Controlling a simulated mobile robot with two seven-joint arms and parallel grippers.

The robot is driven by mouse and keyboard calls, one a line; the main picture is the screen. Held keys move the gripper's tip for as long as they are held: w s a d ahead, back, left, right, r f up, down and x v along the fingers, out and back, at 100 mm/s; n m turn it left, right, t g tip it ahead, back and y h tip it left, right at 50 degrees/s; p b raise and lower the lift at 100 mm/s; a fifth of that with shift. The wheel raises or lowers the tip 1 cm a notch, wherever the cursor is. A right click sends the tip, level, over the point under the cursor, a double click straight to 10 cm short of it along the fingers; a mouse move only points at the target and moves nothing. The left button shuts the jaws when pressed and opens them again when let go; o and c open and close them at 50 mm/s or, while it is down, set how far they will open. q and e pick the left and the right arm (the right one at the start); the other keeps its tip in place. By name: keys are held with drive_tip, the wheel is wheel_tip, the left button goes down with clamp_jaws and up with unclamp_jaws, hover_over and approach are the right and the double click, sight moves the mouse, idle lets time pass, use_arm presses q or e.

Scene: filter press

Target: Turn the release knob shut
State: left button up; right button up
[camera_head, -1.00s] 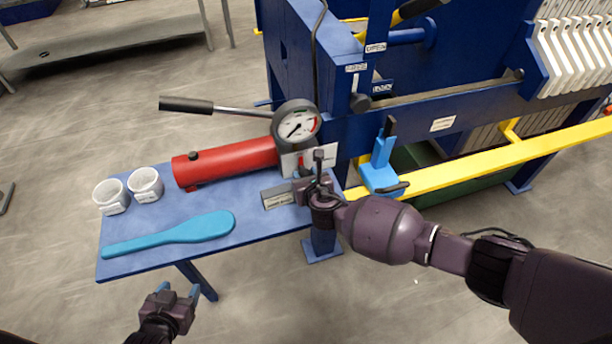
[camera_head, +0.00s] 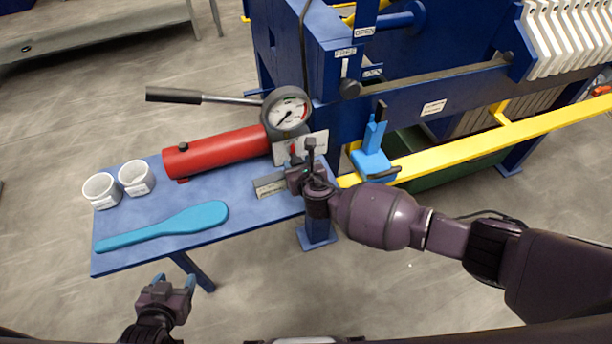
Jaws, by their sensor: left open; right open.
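The red hand pump (camera_head: 215,152) lies on the blue bench, with a pressure gauge (camera_head: 287,110) and a long black-ended lever (camera_head: 190,96) at its right end. A white label plate (camera_head: 300,147) is below the gauge. My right gripper (camera_head: 304,168) is at this end of the pump, in front of the plate; it is open. A small dark upright piece stands at the gripper; I cannot tell whether it is a finger or the release knob. No release knob shows clearly, and the gripper hides that spot. My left gripper (camera_head: 174,282) is open and empty, below the bench's front edge.
The blue bench (camera_head: 125,262) also holds two white cups (camera_head: 102,190) (camera_head: 137,178), a light-blue paddle (camera_head: 180,222) and a small labelled block (camera_head: 268,185). The blue press frame, a light-blue bracket (camera_head: 371,160) and a yellow rail (camera_head: 470,150) stand at the right.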

drive_tip(key=v, duration=1)
idle(0.5)
